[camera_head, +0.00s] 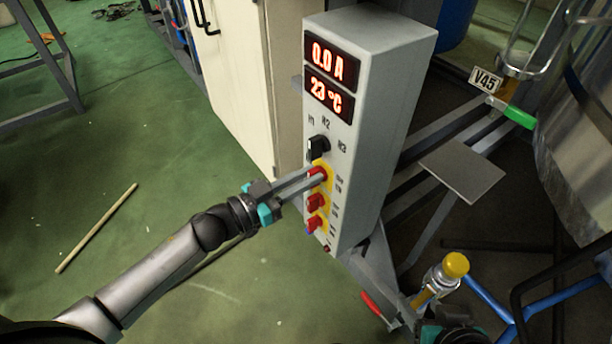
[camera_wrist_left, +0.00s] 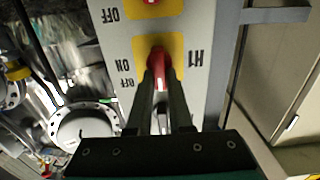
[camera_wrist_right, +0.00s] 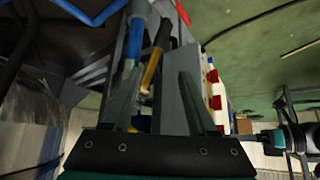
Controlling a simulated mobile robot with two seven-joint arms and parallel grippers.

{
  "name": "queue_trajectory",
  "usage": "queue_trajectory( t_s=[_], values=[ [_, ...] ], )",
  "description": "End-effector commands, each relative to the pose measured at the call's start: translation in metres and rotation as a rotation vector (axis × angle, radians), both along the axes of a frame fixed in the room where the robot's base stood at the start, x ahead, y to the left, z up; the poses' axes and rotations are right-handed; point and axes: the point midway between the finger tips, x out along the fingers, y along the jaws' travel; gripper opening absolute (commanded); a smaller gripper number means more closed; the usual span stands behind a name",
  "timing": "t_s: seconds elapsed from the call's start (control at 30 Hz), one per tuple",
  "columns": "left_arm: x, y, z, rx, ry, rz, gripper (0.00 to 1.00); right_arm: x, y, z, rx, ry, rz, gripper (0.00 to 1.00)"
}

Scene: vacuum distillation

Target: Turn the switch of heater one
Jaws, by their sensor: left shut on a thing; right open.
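The control box (camera_head: 355,180) stands upright, with a column of red switches on yellow plates on its front. The topmost red switch (camera_head: 317,171) is heater one's; it also shows in the left wrist view (camera_wrist_left: 158,62), beside the label H1. My left gripper (camera_head: 312,178) is shut on this switch, its two fingers on either side of the red handle. Two more red switches sit below, the middle one (camera_head: 315,203) and the lower one (camera_head: 313,223). My right gripper (camera_wrist_right: 160,100) is open and empty; only a small part of it shows at the bottom of the head view.
A black selector knob (camera_head: 318,146) sits just above the switches, under red displays (camera_head: 331,78) reading 0.0 A and 23 °C. A yellow-capped valve (camera_head: 456,265) and blue pipes (camera_head: 490,300) stand at the lower right. Green floor is open to the left.

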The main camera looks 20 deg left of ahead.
Motion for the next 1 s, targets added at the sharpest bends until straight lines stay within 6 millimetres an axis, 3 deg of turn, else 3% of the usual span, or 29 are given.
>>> queue_trajectory(
  t_s=[0.1,0.67,1.0],
  values=[
    [0.000,0.000,0.000,0.000,0.000,0.000,0.00,0.000,0.000,0.000,0.000,0.001,0.000,0.58],
    [0.000,0.000,0.000,0.019,-0.013,0.000,0.00,-0.003,-0.002,0.000,-0.007,0.016,-0.001,0.58],
    [-0.002,-0.002,0.001,0.171,-0.131,0.002,0.00,-0.023,-0.026,0.010,-0.076,0.173,-0.043,0.58]
  ],
)
